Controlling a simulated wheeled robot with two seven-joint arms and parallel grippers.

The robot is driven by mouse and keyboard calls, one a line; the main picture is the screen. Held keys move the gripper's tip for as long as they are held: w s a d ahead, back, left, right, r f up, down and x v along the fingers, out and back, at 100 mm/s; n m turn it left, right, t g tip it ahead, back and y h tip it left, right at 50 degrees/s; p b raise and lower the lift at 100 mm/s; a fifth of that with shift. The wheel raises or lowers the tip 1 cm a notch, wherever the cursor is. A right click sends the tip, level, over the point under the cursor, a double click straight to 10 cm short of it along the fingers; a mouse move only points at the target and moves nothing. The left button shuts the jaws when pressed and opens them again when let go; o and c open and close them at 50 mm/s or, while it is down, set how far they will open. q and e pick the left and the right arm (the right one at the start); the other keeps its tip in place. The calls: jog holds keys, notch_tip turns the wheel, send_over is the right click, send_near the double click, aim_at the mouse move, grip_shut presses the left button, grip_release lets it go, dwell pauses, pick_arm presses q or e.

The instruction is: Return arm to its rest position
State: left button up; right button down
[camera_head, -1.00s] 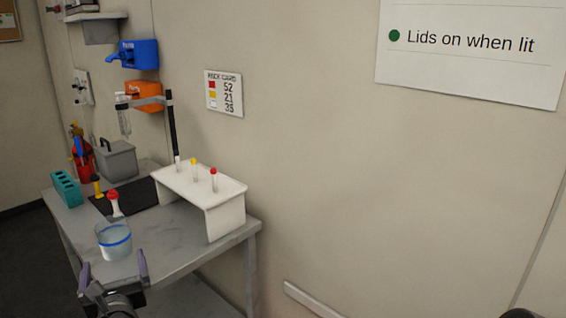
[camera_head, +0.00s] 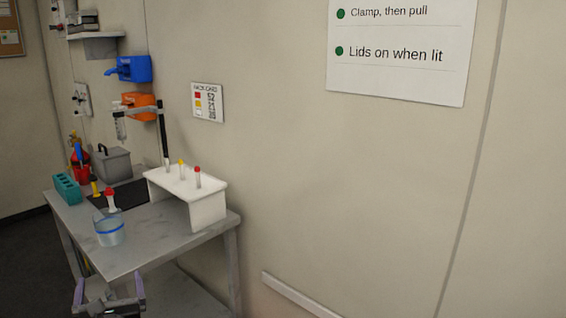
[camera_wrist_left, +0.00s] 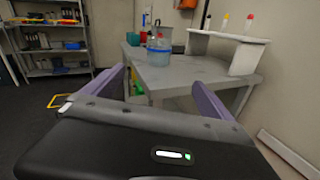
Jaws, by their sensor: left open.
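My left gripper (camera_head: 108,290) is open and empty at the bottom left of the head view, in front of the table's near edge. Its two purple fingers stand apart in the left wrist view (camera_wrist_left: 160,88), with nothing between them and the table beyond. The grey table (camera_head: 150,245) carries a clear beaker with a blue band (camera_head: 110,231) and a white rack (camera_head: 208,207) holding several capped tubes. My right gripper is not in view.
A teal rack (camera_head: 67,189), a grey box (camera_head: 113,165) and a dark mat (camera_head: 130,193) are farther back on the table. A clamp stand (camera_head: 163,135) rises behind the white rack. The left wrist view shows shelves (camera_wrist_left: 50,45) and open floor (camera_wrist_left: 35,105) to the left.

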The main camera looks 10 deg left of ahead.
pick_arm(q)
jog(key=s+d+f+m+g+h+p, duration=0.15)
jog(key=d+f+m+h, duration=0.25)
jog(key=d+f+m, duration=0.5)
jog(key=d+f+m+g+h, duration=0.3)
jog(key=d+f+m+h, duration=0.15)
jog(key=f+m, duration=0.9)
jog(key=s+d+f+m+g+h+p, duration=0.1)
jog(key=s+d+f+m+g, duration=0.2)
jog(key=s+d+f+m, duration=0.2)
jog(key=s+d+f+m+g+h, duration=0.2)
jog(key=s+d+f+m, duration=0.3)
jog(key=s+d, duration=0.5)
jog(key=s+d+f+m+g+h+p, duration=0.1)
jog(key=s+d+f+m+g+h, duration=0.1)
jog(key=s+d+f+m+g, duration=0.3)
jog(key=s+d+m, duration=0.1)
jog(key=s+d, duration=0.2)
jog(key=d, duration=0.1)
jog(key=shift+s+f+m+p, duration=0.2)
jog(key=shift+f+m+p, duration=0.05)
jog(key=shift+m+p, duration=0.1)
